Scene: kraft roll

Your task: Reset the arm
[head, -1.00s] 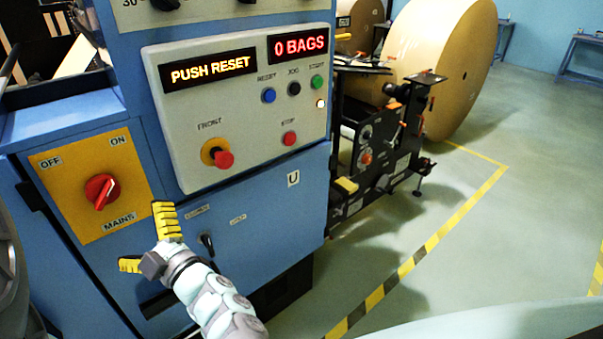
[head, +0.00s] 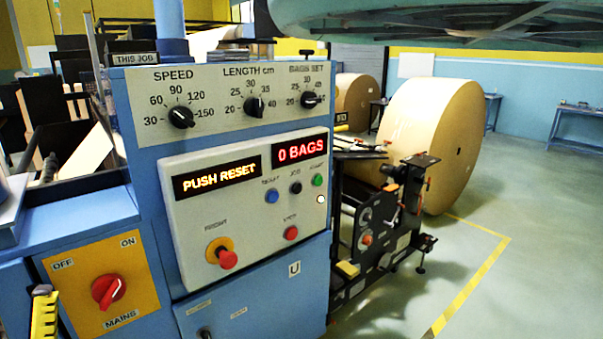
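My gripper (head: 44,315) shows only in part at the lower left edge of the head view, as a yellow ribbed finger. It is in front of the blue cabinet, left of the yellow mains plate (head: 72,262). The other finger is hidden or out of frame, so I cannot tell whether it is open or shut. Nothing held is visible. The control panel (head: 190,222) reads "PUSH RESET" on its amber display (head: 217,181) and "0 BAGS" on its red display (head: 301,150).
The red mains switch (head: 108,291), red front knob (head: 226,258) and red stop button (head: 291,233) are on the machine. A black mechanism (head: 372,240) and a large kraft roll (head: 440,140) stand to the right. Floor inside the yellow line (head: 470,280) is mostly clear.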

